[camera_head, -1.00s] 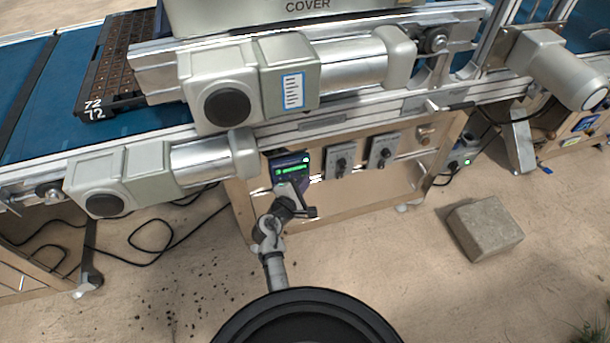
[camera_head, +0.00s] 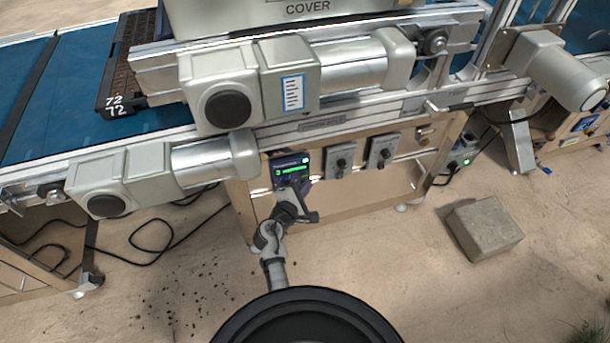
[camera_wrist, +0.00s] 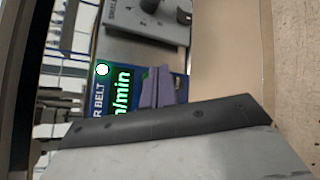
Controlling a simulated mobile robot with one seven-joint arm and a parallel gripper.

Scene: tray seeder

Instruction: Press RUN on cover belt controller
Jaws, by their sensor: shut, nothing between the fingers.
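The cover belt controller (camera_head: 279,170) is a small dark blue panel with a bright green readout, mounted on the frame below the conveyor. In the wrist view its blue face (camera_wrist: 98,105) is turned sideways, with a lit white dot, green "m/min" lettering and part of the word "BELT". My gripper (camera_head: 300,188) is shut and empty, in front of the panel's lower part.
Two grey knob boxes (camera_head: 340,161) (camera_head: 382,151) sit right of the controller. Motor housings (camera_head: 220,92) jut out above it. A black 72-cell tray (camera_head: 106,84) lies on the blue belt (camera_head: 60,110). A stone block (camera_head: 485,229) and loose cables (camera_head: 150,240) are on the floor.

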